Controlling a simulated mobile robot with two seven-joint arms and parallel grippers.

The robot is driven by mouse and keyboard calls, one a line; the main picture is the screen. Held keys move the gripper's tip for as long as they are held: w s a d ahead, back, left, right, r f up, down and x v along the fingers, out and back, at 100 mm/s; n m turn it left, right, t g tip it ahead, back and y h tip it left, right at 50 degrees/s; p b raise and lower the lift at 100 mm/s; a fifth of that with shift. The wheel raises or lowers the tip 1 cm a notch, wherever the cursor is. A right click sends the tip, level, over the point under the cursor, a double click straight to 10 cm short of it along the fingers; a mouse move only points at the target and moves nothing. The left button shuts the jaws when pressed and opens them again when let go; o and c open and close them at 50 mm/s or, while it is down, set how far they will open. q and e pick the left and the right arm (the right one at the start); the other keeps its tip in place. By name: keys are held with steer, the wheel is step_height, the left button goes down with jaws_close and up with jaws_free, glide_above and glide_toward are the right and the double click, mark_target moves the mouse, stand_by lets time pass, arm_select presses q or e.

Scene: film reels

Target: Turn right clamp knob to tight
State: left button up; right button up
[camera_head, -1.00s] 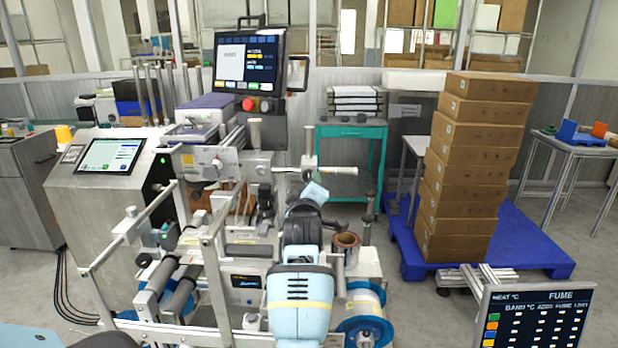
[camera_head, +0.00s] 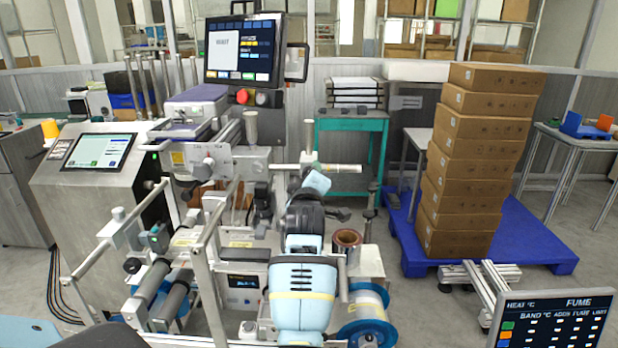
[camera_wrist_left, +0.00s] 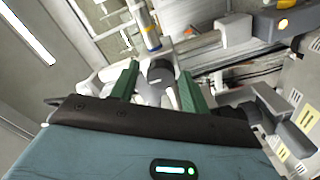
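A horizontal silver clamp bar (camera_head: 340,168) with a pale end handle stands on the machine in the head view. A pale round hub (camera_head: 312,160) sits on this bar. My left gripper (camera_head: 316,182) is just below it, on the light-blue arm. In the left wrist view its two green fingers (camera_wrist_left: 160,85) are apart. A grey and white knob-like part (camera_wrist_left: 160,72) lies between or just beyond them; contact is unclear. I cannot tell for sure which part is the right clamp knob, nor read its setting. My right gripper is not in view.
Rails and rollers (camera_head: 165,285) crowd the left. A brown film roll (camera_head: 347,243) and a blue-flanged reel (camera_head: 365,305) stand right of my arm. Stacked boxes (camera_head: 470,160) are farther right.

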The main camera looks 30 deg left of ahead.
arm_select(q)
steer(key=c, duration=0.8)
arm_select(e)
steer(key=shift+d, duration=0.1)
arm_select(q)
steer(key=shift+m, duration=0.3)
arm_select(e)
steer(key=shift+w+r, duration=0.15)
arm_select(q)
steer(key=m+p, duration=0.3)
steer(key=m, duration=2)
steer(key=shift+a+r, duration=0.1)
steer(key=shift+r, duration=0.05)
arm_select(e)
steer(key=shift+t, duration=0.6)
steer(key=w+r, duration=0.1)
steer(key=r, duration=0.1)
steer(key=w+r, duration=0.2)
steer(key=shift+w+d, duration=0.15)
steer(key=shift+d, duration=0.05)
arm_select(q)
steer(key=shift+o, duration=0.2)
steer(key=shift+m, duration=0.3)
